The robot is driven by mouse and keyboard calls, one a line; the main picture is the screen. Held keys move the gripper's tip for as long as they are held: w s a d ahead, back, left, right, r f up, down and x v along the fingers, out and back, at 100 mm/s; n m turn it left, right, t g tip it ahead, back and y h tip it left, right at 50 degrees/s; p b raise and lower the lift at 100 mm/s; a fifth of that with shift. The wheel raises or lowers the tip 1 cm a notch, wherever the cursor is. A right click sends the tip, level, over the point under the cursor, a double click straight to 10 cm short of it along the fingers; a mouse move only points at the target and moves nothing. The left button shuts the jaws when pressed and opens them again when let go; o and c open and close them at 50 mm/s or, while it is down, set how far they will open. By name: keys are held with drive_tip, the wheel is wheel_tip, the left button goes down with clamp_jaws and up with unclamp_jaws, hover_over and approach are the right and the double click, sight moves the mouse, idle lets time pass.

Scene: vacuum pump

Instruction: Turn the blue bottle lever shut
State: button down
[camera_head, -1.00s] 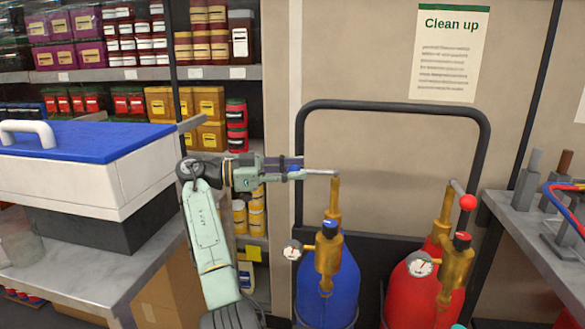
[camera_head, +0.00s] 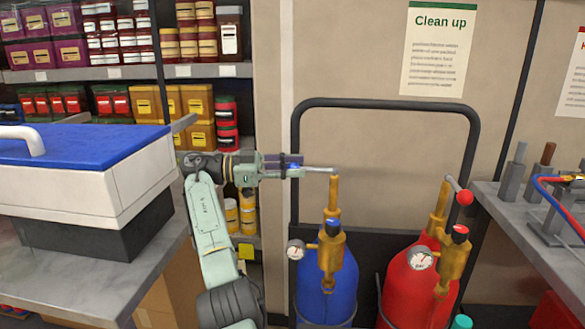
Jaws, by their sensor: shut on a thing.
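The blue bottle (camera_head: 325,290) stands upright in a black cart, with a brass valve (camera_head: 331,250) on top. Its grey lever (camera_head: 320,169) points left from the top of the brass stem, roughly level in the picture. My gripper (camera_head: 293,168) is at the lever's left end and is shut on its blue knob, which is mostly hidden between the fingers. The red bottle (camera_head: 405,290) stands to the right; its own lever (camera_head: 455,186) ends in a red knob and slants down to the right.
The black cart frame (camera_head: 385,103) rises behind both bottles. A worktop with a white and blue box (camera_head: 90,180) is on the left. A grey bench (camera_head: 500,205) with tools and hoses is on the right. Stocked shelves (camera_head: 110,73) stand behind my arm.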

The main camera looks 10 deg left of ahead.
drive_tip(key=c, duration=1.3)
unclamp_jaws()
wheel_tip(320, 180, up, 10)
